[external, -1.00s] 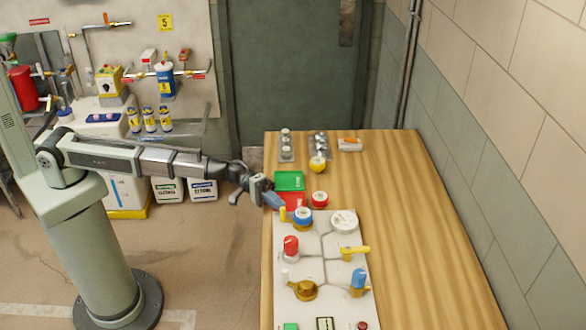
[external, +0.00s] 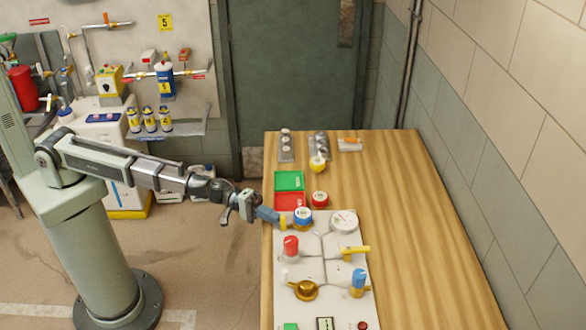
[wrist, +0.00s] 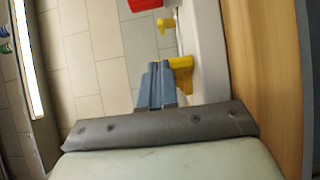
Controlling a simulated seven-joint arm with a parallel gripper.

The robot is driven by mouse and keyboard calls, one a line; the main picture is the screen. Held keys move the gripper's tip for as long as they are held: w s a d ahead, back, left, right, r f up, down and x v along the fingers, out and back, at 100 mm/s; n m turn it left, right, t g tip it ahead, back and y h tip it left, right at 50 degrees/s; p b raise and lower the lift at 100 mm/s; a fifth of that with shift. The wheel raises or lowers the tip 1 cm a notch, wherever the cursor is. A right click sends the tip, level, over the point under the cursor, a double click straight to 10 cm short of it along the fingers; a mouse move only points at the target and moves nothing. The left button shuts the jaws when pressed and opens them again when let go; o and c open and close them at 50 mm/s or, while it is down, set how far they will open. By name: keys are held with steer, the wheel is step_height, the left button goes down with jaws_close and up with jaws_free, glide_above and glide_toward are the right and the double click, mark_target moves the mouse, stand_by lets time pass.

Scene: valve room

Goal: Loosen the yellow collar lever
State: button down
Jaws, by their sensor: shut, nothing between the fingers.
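A yellow lever end (external: 283,223) sticks out at the upper left edge of the white valve panel (external: 325,270), beside a blue and white knob (external: 303,216). In the wrist view a yellow block (wrist: 182,75) is right beside my fingertips. I cannot tell if they touch it. My gripper (external: 267,214) has blue fingers, shut and empty, just left of the yellow end. The fingers also show in the wrist view (wrist: 157,82). A second yellow lever (external: 354,251) lies at the right of the panel. The joint of the near lever is hidden.
A red knob (external: 291,245), a brass valve (external: 305,290), a blue handle (external: 358,281) and a white gauge (external: 343,221) stand on the panel. Green (external: 289,180) and red (external: 289,200) trays lie behind it. The table's right side (external: 430,250) is clear.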

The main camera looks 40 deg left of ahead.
steer(key=shift+s+d, duration=0.55)
steer(key=shift+d, duration=0.1)
stand_by(0.4)
steer(key=s+a, duration=0.2)
steer(key=a, duration=1.1)
steer(key=shift+s+a, duration=0.25)
steer(key=shift+s, duration=0.05)
